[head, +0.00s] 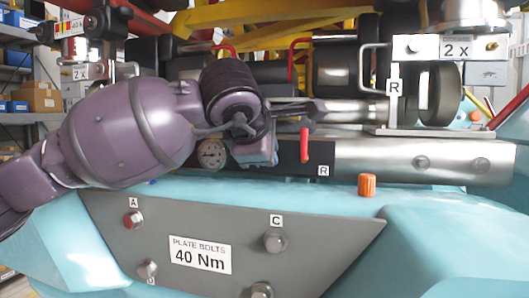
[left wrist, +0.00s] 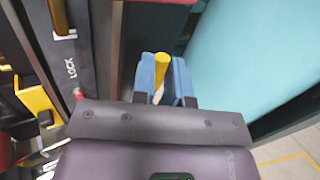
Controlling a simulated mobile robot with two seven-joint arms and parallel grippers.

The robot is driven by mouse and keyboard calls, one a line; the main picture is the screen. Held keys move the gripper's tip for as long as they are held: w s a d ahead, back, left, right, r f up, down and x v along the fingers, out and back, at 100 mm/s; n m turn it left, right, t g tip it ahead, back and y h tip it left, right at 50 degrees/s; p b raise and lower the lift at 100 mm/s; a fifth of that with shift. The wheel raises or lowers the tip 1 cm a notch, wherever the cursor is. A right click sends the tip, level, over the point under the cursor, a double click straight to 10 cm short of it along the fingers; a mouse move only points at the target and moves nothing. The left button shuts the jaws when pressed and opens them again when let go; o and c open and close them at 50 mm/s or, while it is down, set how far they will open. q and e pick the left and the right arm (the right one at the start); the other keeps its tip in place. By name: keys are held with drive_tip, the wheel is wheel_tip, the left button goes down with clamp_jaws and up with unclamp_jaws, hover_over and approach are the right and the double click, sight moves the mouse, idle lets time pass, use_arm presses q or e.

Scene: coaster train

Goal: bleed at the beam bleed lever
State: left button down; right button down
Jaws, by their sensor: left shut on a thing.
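My left gripper (left wrist: 164,80) is shut on a yellow handle (left wrist: 161,62), which I take to be the beam bleed lever. The handle's rounded end shows between the two blue finger pads in the left wrist view; its lower part is hidden. In the head view my left gripper (head: 262,152) is in front of the beam (head: 420,160), just right of a round gauge (head: 212,153). The handle is hidden there by the gripper and wrist. My right gripper is not in view.
A red lever (head: 304,143) hangs on the beam's dark section, right of my gripper. An orange knob (head: 367,185) stands on the turquoise body (head: 440,215). A grey plate (head: 330,240) with bolts lies below. Pipes and cylinders crowd the space above.

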use_arm(q)
drive_tip(key=shift+f+m+y, duration=0.15)
drive_tip(key=shift+m+y, duration=0.15)
drive_tip(key=shift+y, duration=0.1)
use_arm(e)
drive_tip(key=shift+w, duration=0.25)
use_arm(q)
drive_tip(key=shift+f, duration=0.1)
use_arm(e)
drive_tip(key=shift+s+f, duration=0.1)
use_arm(q)
drive_tip(key=c, duration=1.4)
unclamp_jaws()
drive_tip(key=shift+d, duration=0.1)
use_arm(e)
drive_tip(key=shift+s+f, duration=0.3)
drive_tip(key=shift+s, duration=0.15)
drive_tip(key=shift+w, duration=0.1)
